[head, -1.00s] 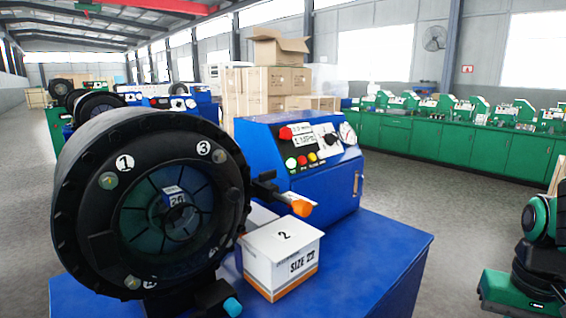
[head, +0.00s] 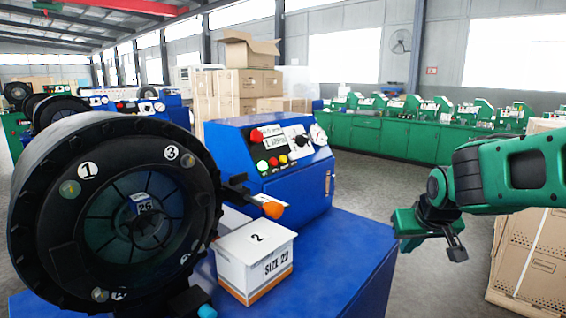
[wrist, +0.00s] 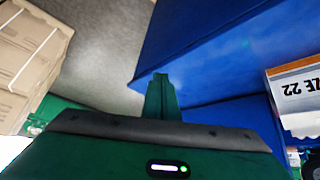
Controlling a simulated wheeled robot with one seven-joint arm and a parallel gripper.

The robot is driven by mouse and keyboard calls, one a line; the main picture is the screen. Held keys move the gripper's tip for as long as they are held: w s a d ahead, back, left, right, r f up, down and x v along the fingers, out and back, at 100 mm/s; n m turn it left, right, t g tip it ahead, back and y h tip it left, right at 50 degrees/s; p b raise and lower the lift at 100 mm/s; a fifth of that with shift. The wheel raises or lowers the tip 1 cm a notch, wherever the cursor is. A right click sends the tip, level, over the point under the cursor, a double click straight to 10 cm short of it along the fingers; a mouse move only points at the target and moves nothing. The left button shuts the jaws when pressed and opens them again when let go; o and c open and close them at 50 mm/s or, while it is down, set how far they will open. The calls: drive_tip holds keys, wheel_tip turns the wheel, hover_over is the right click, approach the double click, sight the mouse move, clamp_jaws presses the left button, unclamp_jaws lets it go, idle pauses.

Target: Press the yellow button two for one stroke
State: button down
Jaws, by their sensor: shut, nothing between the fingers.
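The yellow button (head: 283,159) is small and round on the sloped panel of the blue machine (head: 320,186), in the head view. My gripper (head: 408,243) is to the right of the machine, well apart from the panel and pointing downward. In the wrist view its fingers (wrist: 160,80) are shut and empty beside the blue bench edge. The yellow button does not show in the wrist view.
A white box (head: 240,262) marked 2 and SIZE 22 stands on the blue bench (head: 345,262) before the panel. A cardboard crate (head: 530,262) stands at right.

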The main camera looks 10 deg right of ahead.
sight(283, 159)
drive_tip(key=w+a+r+n+t+y, duration=0.1)
drive_tip(key=w+a+r+n+t, duration=0.1)
drive_tip(key=w+a+r+t, duration=0.3)
drive_tip(key=w+a+r+n+t+y, duration=0.2)
drive_tip(key=w+a+r+t, duration=0.4)
drive_tip(key=w+a+r, duration=0.5)
drive_tip(key=w+r+n, duration=0.1)
drive_tip(key=w+r, duration=0.2)
drive_tip(key=w, duration=0.4)
drive_tip(key=shift+w+a+r+t+y, duration=0.25)
drive_tip(key=shift+w+r+t+y, duration=0.05)
drive_tip(key=shift+w+r, duration=0.05)
drive_tip(key=shift+w+a+f, duration=0.7)
drive_tip(key=shift+w+f, duration=0.1)
drive_tip(key=shift+w, duration=0.2)
drive_tip(key=shift+w+a+f, duration=0.75)
drive_tip(key=shift+w+f, duration=0.1)
drive_tip(key=shift+w, duration=0.1)
drive_tip(key=shift+w+a+f, duration=0.7)
drive_tip(key=shift+w+f, duration=0.1)
drive_tip(key=shift+w, duration=0.2)
drive_tip(key=shift+w, duration=0.1)
drive_tip(key=shift+w+a+f, duration=0.1)
drive_tip(key=shift+a+f, duration=0.05)
